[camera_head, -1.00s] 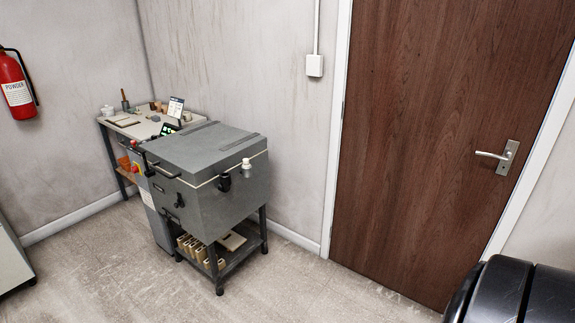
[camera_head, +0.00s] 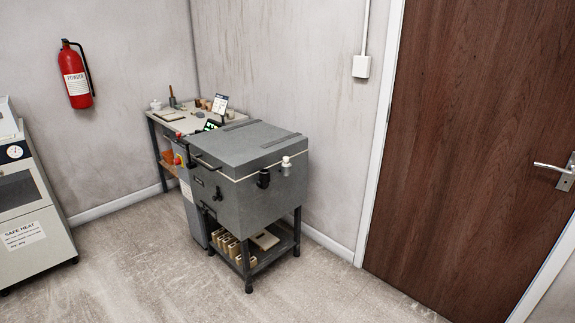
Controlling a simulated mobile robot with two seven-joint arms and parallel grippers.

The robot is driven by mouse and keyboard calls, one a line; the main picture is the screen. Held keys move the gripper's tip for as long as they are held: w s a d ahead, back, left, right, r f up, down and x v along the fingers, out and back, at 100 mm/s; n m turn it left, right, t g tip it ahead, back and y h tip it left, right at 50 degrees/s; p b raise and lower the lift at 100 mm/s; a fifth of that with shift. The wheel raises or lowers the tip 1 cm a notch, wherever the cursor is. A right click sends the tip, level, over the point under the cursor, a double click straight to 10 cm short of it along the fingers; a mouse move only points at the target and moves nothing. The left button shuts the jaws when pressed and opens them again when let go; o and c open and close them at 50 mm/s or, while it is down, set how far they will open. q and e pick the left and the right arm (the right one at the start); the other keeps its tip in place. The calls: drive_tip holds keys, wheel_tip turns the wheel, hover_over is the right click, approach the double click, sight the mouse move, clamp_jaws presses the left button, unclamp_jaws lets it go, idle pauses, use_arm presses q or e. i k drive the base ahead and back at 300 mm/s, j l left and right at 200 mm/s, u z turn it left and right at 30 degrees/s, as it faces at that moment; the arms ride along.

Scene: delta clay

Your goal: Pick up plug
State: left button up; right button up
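Which of these is the plug is too small to tell for certain. Neither of my grippers is in view.
A small worktable (camera_head: 180,121) with tools and pots stands behind the box. The stand's lower shelf (camera_head: 275,250) holds several cream blocks. A grey cabinet (camera_head: 30,205) stands at left, a brown door (camera_head: 475,130) at right. The floor (camera_head: 170,270) in front is clear.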

sight(286, 163)
drive_tip(key=i+z, duration=0.1)
drive_tip(key=i, duration=1.5)
